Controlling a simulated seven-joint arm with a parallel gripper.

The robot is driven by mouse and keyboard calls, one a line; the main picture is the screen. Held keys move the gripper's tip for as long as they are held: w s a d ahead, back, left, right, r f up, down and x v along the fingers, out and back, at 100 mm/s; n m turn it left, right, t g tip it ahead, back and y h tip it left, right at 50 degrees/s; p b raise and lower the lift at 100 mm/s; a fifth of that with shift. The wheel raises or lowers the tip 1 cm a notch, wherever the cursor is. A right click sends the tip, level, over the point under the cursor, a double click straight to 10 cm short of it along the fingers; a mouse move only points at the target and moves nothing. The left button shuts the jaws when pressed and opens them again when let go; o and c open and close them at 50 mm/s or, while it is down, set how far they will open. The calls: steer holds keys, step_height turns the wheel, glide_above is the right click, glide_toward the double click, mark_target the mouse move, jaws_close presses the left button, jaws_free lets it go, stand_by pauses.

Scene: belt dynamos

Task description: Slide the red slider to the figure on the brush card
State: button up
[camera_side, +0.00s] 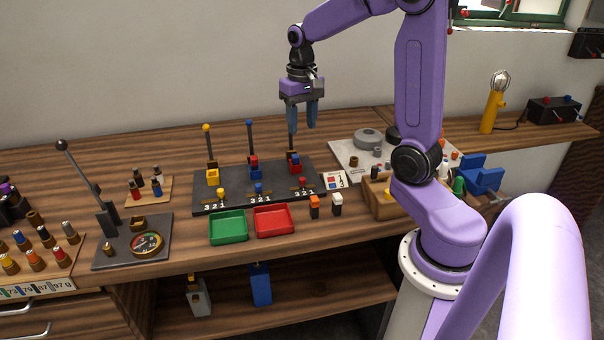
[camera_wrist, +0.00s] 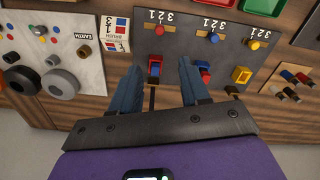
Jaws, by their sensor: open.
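The red slider (camera_side: 303,182) is a small red knob on a tan strip marked 3 2 1, at the right of the dark board (camera_side: 240,203). It also shows at the top of the wrist view (camera_wrist: 160,30), close to the figures; I cannot tell which figure it stands at. The brush card (camera_side: 334,179) lies just right of the board and shows in the wrist view (camera_wrist: 116,33) with red and blue squares; its figures are too small to read surely. My gripper (camera_side: 302,129) is open and empty, pointing down, high above the board's back right. Its fingers (camera_wrist: 159,72) show in the wrist view.
A red and blue block (camera_side: 294,168) on a red-knobbed lever stands behind the red slider. Blue (camera_side: 259,188) and yellow (camera_side: 221,193) sliders sit to the left. Green (camera_side: 228,239) and red (camera_side: 273,233) trays lie in front.

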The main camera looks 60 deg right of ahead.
mark_target(302, 178)
step_height(302, 178, down, 16)
steer(key=shift+r, duration=0.1)
stand_by(0.4)
jaws_close()
